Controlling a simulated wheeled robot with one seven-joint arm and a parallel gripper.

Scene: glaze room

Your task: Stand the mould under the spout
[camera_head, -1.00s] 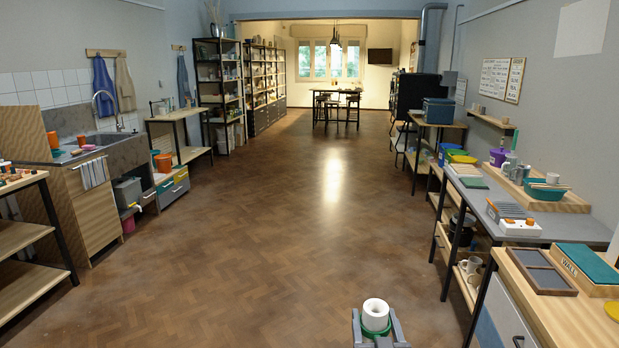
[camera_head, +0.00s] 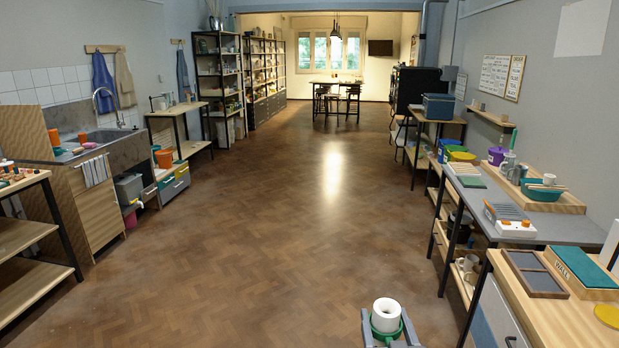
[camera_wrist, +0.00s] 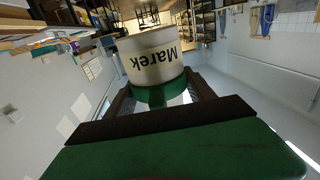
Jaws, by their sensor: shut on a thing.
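The mould (camera_head: 386,316) is a white cylinder with a round hole in its top and a green band low on it. It is at the bottom of the head view, held upright above the floor. In the wrist view the mould (camera_wrist: 152,60) shows the name "Marek", upside down in the picture. My gripper (camera_wrist: 163,97) is shut on it at the green band, one finger on each side. The spout cannot be made out for certain; a curved tap (camera_head: 108,103) stands over the sink at the left.
A wide wooden floor (camera_head: 250,240) lies clear ahead. A wooden bench (camera_head: 545,310) stands close at the right, with a grey table (camera_head: 560,228) beyond it. An open wooden shelf unit (camera_head: 25,235) and the sink cabinet (camera_head: 98,215) line the left.

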